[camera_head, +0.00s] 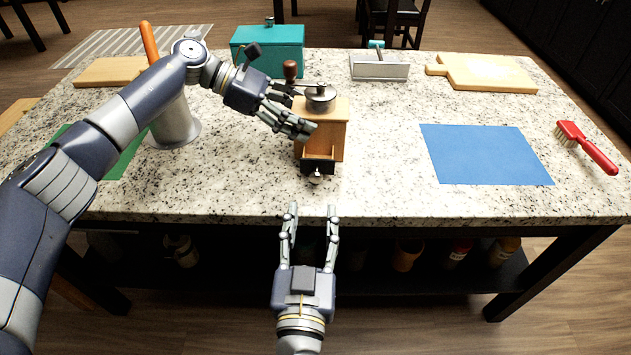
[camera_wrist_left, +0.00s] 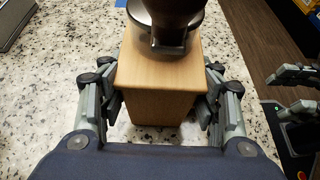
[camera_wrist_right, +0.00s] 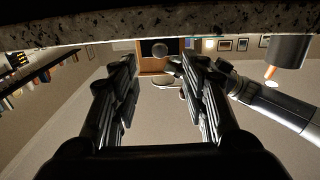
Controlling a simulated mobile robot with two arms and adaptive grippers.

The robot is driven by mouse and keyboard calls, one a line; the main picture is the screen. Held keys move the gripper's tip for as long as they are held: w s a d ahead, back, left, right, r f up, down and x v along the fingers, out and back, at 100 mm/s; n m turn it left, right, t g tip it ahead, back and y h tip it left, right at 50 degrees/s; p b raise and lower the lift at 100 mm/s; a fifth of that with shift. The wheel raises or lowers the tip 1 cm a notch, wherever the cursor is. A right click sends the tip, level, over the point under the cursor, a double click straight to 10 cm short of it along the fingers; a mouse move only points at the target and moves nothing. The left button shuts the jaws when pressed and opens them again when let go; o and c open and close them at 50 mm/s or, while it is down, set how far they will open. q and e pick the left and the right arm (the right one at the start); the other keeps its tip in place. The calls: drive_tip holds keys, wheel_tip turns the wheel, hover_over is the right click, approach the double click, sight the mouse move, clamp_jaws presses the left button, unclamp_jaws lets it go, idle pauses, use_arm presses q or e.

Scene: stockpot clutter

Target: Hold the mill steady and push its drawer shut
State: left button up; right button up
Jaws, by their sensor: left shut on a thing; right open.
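The wooden mill (camera_head: 335,135) stands upright on the counter, with a dark metal top (camera_head: 320,98) and a crank with a brown knob. Its dark drawer (camera_head: 318,165) sticks out toward the counter's front edge, with a round knob (camera_head: 316,179). My left gripper (camera_head: 301,118) is shut on the mill's body; the left wrist view shows fingers on both sides of the wooden body (camera_wrist_left: 160,78). My right gripper (camera_head: 313,207) is open and empty, in front of the counter edge, facing the drawer. The right wrist view shows the drawer knob (camera_wrist_right: 160,50) beyond the fingers, apart from them.
A teal box (camera_head: 268,50) stands behind the mill. A blue mat (camera_head: 485,155) and a red brush (camera_head: 588,147) lie to the right. A grey metal pot (camera_head: 173,122) stands left, partly behind my left arm.

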sight(316, 180)
drive_tip(key=w, duration=0.9)
drive_tip(key=shift+w+d, duration=0.15)
drive_tip(key=shift+d, duration=0.15)
drive_tip(key=shift+c, duration=0.3)
clamp_jaws()
